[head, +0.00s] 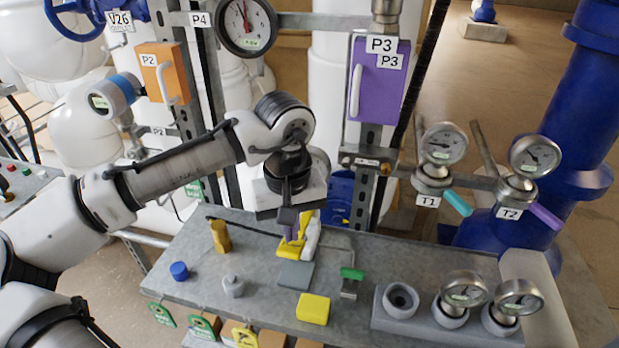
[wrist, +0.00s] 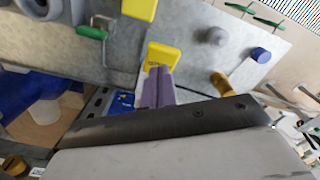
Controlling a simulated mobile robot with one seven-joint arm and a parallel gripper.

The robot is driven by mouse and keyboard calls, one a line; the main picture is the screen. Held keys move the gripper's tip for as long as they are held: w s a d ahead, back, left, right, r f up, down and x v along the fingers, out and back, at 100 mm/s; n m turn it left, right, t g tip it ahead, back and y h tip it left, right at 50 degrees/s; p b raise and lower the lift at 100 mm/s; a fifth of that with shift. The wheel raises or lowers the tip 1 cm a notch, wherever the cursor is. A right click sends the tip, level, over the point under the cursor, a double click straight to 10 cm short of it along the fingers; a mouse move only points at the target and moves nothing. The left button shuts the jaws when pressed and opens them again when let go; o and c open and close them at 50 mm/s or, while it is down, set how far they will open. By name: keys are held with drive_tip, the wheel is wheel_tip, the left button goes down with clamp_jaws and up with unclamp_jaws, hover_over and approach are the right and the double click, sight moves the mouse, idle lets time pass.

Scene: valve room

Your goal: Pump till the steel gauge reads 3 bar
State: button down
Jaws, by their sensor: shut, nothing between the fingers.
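My gripper (head: 289,238) is shut and empty, its purple fingers pointing down at a yellow lever with a flat pad (head: 291,250) on the grey bench. In the wrist view the fingertips (wrist: 158,72) overlap the lettered yellow pad (wrist: 162,52); I cannot tell whether they touch it. Several steel-rimmed gauges show: one above T1 (head: 443,144), one above T2 (head: 535,156), and two on the bench's grey block, the left (head: 464,288) and the right (head: 519,297). Their readings are too small to make out, and I cannot tell which one the pump feeds.
A black-rimmed gauge (head: 246,24) hangs by P4. The bench (head: 200,262) carries a brass piece (head: 220,236), a blue cap (head: 179,271), a grey knob (head: 233,286), a yellow block (head: 313,308) and a green-handled valve (head: 351,275). Teal (head: 458,203) and purple (head: 546,216) handles stick out right.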

drive_tip(key=shift+f+b, duration=0.75)
drive_tip(key=shift+f, duration=0.6)
wheel_tip(320, 180, up, 5)
drive_tip(key=p, duration=0.5)
drive_tip(key=shift+r, duration=0.1)
wheel_tip(320, 180, up, 3)
drive_tip(key=shift+f+p, duration=0.1)
drive_tip(key=shift+p, duration=1.1)
drive_tip(key=shift+r, duration=0.55)
